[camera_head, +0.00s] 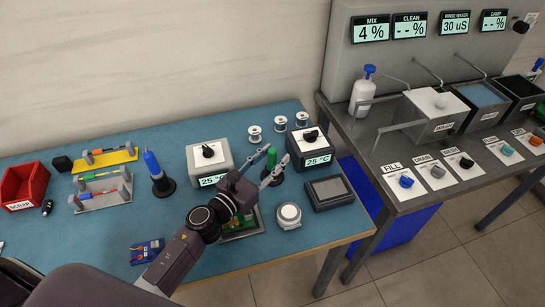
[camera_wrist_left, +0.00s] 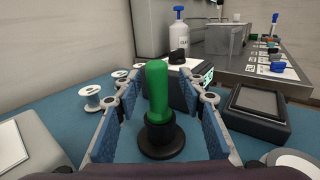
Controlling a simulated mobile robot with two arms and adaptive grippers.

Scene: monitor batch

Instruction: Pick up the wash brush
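A green-handled tool (camera_head: 271,160), which may be the wash brush, stands upright in a round black holder (camera_head: 271,179) on the blue table. A similar blue-handled tool (camera_head: 152,164) stands in another black holder to the left; no bristles show on either. My left gripper (camera_head: 272,165) is open at the green tool. In the left wrist view the green handle (camera_wrist_left: 157,92) rises between the two blue-padded fingers, with a gap on both sides. Its lower end is hidden in the holder (camera_wrist_left: 161,138). My right gripper is not in view.
Two grey boxes with displays (camera_head: 209,163) (camera_head: 310,149) stand left and right of the green tool. Wire spools (camera_head: 255,134) lie behind it. A dark flat tray (camera_head: 329,192) and a round white-topped device (camera_head: 288,215) are close to its right and front.

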